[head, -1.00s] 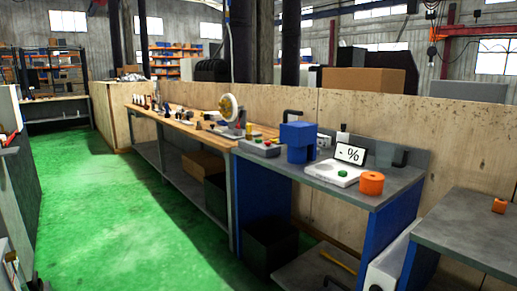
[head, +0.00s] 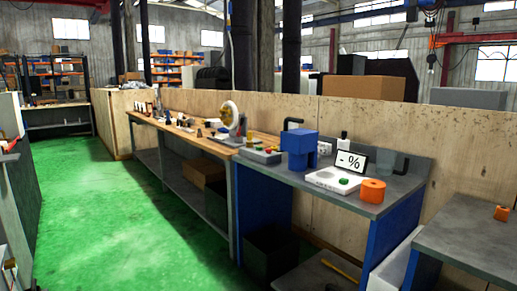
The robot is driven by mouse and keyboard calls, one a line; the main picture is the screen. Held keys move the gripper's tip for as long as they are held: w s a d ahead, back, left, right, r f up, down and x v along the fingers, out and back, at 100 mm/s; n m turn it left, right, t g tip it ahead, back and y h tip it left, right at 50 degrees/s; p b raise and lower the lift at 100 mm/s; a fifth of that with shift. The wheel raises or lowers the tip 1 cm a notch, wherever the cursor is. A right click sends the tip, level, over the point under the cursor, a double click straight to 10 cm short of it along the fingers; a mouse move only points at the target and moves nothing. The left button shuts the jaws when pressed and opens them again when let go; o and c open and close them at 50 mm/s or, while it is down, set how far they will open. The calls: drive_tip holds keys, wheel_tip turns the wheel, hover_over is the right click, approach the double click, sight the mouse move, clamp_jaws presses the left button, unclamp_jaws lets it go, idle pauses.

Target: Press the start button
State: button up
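Two green buttons show, and I cannot tell from labels which is the start button. One green button (head: 344,182) is on top of a flat white device (head: 325,179) with a tilted display reading "- %" (head: 351,162). A grey control box (head: 258,155) to its left, beyond the blue block, carries small coloured buttons, including red and green ones, too small to read. A machine with a round white and yellow wheel (head: 229,117) stands behind that box. My gripper is not in view.
A wooden-topped bench with small parts runs leftward. Another grey table (head: 470,240) stands at right. The green floor (head: 130,220) along the benches is clear.

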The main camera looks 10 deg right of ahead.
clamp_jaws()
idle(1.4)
